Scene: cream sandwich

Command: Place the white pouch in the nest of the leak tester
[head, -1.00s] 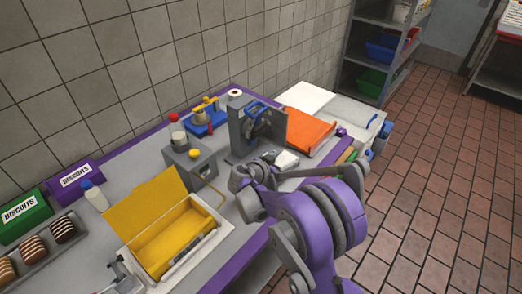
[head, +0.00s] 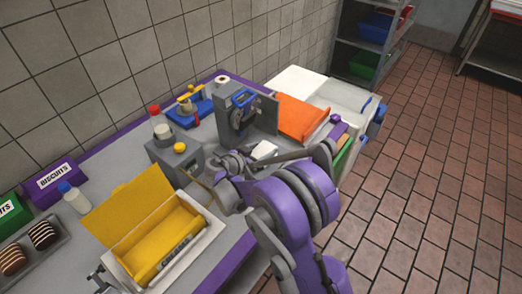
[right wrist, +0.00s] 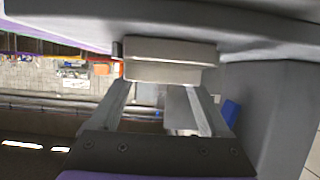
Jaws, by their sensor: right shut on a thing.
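My right gripper (head: 230,168) reaches over the bench, just in front of an upright grey machine with a blue handle (head: 240,112). In the right wrist view its fingers (right wrist: 165,100) are closed on a pale block-like thing (right wrist: 170,62), which I take for the white pouch. In the head view a small white thing (head: 264,150) shows beside the gripper, partly behind my arm. I cannot tell for sure which machine is the leak tester; its nest is not clearly seen. A grey part (head: 98,281) at the lower left edge may be my left gripper, mostly cut off.
An open yellow box (head: 158,240) stands at the front left. A grey box with a yellow button (head: 180,148) and a bottle (head: 158,122) stand behind it. An orange tray (head: 303,115) lies right of the upright machine. Biscuit boxes (head: 58,182) line the left.

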